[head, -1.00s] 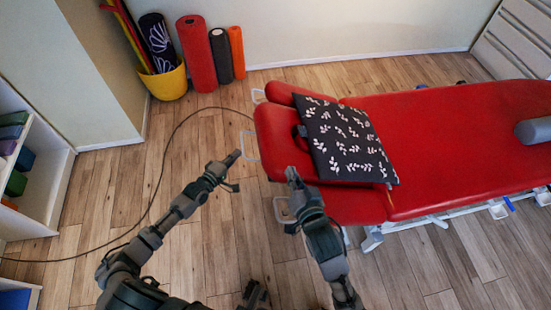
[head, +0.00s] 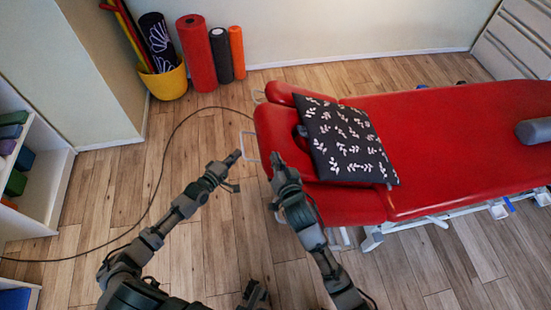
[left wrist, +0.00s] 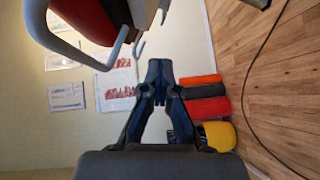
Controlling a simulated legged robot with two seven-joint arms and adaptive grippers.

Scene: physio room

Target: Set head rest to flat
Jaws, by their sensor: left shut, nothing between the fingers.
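The red treatment table (head: 440,110) has its head rest (head: 272,140) at the left end, with a dark leaf-patterned cushion (head: 348,140) lying on top. A pale metal handle (head: 249,146) sticks out from the head end; metal handles (left wrist: 110,52) also show at upper left in the left wrist view. My left gripper (head: 236,157) is shut and empty, just left of that handle; its fingers (left wrist: 157,75) are together in the left wrist view. My right gripper (head: 277,160) is at the head rest's near left edge. Its fingers are too small to judge, and contact is unclear.
A grey bolster (head: 535,130) lies on the table at right. A yellow bucket (head: 165,83) and red, black and orange rolls (head: 196,55) stand by the back wall. A cable (head: 158,180) curves over the floor. A shelf (head: 45,190) stands at left.

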